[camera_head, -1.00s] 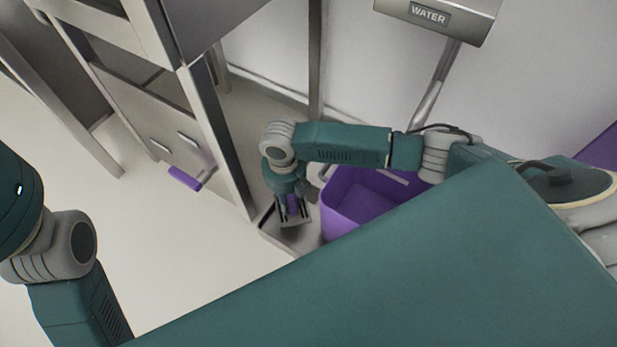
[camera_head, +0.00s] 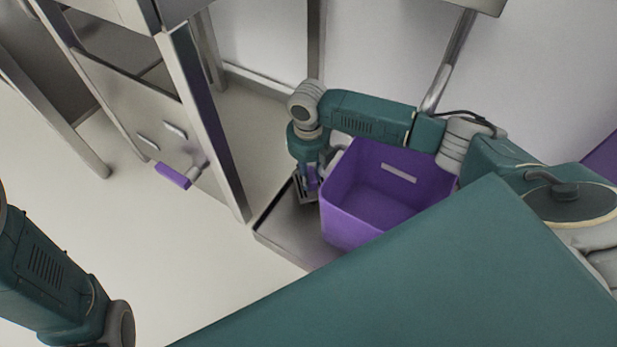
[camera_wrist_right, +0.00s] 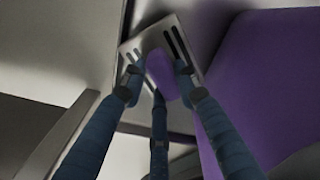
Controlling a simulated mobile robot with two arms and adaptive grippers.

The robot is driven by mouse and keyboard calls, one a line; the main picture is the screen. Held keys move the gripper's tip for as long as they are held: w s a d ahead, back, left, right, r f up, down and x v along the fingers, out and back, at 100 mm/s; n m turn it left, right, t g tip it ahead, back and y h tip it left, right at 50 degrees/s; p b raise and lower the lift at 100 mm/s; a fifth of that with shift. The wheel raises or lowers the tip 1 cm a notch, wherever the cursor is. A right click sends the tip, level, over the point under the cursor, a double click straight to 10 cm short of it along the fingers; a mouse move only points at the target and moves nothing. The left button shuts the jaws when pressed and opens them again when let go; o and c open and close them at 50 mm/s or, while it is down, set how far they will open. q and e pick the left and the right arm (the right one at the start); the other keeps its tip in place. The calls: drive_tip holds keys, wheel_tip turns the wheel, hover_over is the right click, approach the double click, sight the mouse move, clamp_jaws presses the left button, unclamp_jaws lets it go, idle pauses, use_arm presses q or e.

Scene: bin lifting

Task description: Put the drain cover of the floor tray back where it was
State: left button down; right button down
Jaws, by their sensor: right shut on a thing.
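The drain cover (camera_wrist_right: 186,32) is a pale metal plate with dark slots and a purple handle (camera_wrist_right: 160,72). My right gripper (camera_wrist_right: 156,84) is shut on that handle, its blue fingers around it. In the head view my right gripper (camera_head: 309,170) points down, with the drain cover (camera_head: 307,200) below it. They are at the back part of the grey metal floor tray (camera_head: 290,232), left of the purple bin. I cannot tell whether the cover touches the tray. The tray's drain opening is hidden. My left gripper is out of view.
The purple bin (camera_head: 345,222) stands close to the right of my right gripper and covers part of the tray. A metal frame post (camera_head: 208,125) stands left of the tray. A purple-handled lever (camera_head: 172,176) sticks out further left. The floor (camera_head: 180,270) at left is clear.

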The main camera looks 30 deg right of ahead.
idle(0.3)
drive_tip(key=shift+f, duration=0.5)
drive_tip(key=c, duration=1.4)
unclamp_jaws()
drive_tip(key=shift+f, duration=0.1)
drive_tip(key=shift+o, duration=0.5)
